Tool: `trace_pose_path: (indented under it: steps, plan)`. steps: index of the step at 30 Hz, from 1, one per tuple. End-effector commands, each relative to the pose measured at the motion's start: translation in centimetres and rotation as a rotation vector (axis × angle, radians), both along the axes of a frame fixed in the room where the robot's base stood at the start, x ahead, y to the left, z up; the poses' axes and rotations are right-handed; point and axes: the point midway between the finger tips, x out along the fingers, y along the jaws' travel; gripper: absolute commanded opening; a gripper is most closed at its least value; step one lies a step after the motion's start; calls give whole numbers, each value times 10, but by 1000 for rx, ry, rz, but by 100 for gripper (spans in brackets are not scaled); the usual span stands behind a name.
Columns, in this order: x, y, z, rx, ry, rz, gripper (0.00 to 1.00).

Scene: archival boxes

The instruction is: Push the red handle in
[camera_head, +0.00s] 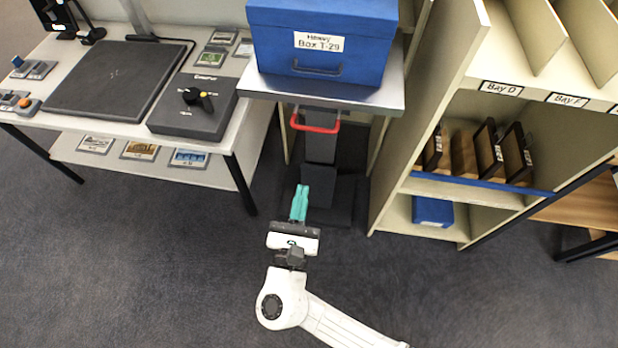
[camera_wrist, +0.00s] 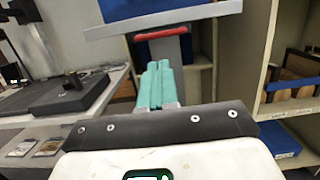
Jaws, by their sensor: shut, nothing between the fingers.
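The red handle (camera_head: 315,122) is a bar on the dark column of a stand, just under its light grey top. In the wrist view the red handle (camera_wrist: 162,33) shows beyond and above my fingertips. My gripper (camera_head: 299,192) has teal fingers, which are closed together with nothing between them. In the wrist view the gripper (camera_wrist: 160,68) points toward the column below the handle. A gap seems to lie between the fingertips and the handle; I see no contact.
A blue box (camera_head: 322,40) labelled Box T-29 sits on the stand's top (camera_head: 340,92). A desk (camera_head: 120,120) with a black pad and a knob box stands left. A shelf unit (camera_head: 400,150) stands close on the right. The floor in front is clear.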

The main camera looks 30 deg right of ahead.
Motion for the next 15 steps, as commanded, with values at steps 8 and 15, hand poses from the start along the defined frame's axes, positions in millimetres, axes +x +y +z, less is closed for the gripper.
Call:
trace_pose_path:
  steps: [8, 15]
  plan:
    - [42, -32, 12, 1, -2, -5, 0]
    - [77, -57, 20, 2, -3, -5, 0]
